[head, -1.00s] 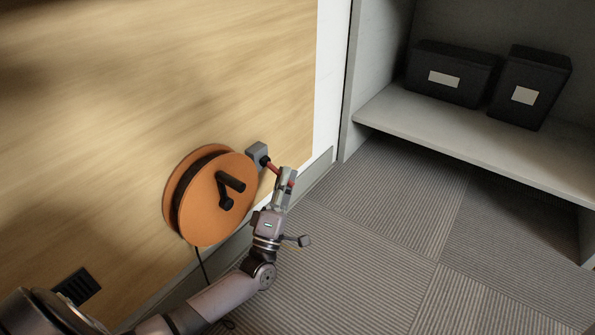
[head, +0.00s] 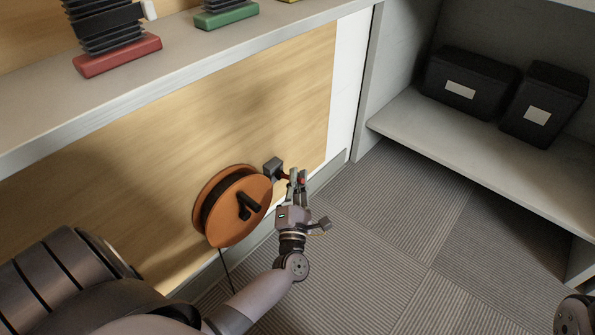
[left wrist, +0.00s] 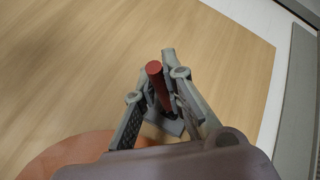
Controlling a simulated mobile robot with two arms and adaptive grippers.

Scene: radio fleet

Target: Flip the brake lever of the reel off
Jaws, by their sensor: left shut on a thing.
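The orange reel (head: 222,222) with its black crank is mounted on the wooden panel in the head view. The brake lever, a red handle (head: 302,181) on a dark grey block (head: 273,166), is beside the reel's upper right edge. My left gripper (head: 297,177) is shut on the red handle, its fingers hiding part of it. In the left wrist view the red handle (left wrist: 154,70) stands between the two fingers, and part of the reel (left wrist: 70,157) shows at lower left. My right gripper is out of view.
A grey shelf (head: 210,55) with black finned units on red (head: 118,56) and green (head: 226,15) bases runs above the reel. Black bins (head: 468,80) stand in the cabinet at right. A black cable (head: 226,270) hangs below the reel. Carpet floor is clear.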

